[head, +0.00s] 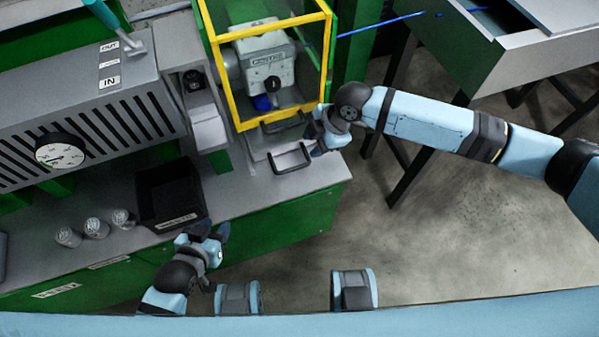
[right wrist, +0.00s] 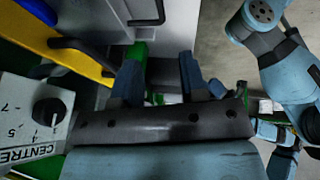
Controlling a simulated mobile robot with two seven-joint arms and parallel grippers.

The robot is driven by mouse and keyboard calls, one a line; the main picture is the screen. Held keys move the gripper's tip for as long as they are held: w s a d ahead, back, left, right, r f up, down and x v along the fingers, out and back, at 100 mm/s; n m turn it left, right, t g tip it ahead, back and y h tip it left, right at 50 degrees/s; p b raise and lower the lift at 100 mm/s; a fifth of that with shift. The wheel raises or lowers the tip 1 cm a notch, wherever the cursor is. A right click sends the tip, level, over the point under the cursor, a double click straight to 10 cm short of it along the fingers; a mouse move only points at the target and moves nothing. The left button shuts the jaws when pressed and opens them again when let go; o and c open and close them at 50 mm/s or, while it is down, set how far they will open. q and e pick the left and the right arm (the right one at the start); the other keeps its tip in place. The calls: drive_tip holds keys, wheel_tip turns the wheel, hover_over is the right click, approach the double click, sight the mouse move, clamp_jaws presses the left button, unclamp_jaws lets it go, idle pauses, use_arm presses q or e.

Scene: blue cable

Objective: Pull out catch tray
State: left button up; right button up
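The catch tray (head: 262,150) appears to be the grey flat drawer under the yellow-framed enclosure, with a dark U-shaped handle (head: 290,158) on its front. A dark handle (right wrist: 147,20) also shows at the top of the right wrist view, on a pale surface. My right gripper (head: 318,143) is beside the tray handle on its right.
The yellow-framed enclosure (head: 230,70) has its own dark handle (head: 284,121) above the tray handle. A black bin (head: 168,192) and several small grey cups (head: 96,228) stand on the bench to the left. Open floor (head: 430,230) lies to the right.

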sight(290, 169)
drive_tip(key=b+x, duration=0.1)
drive_tip(key=x, duration=1.2)
drive_tip(key=shift+f, duration=0.35)
clamp_jaws()
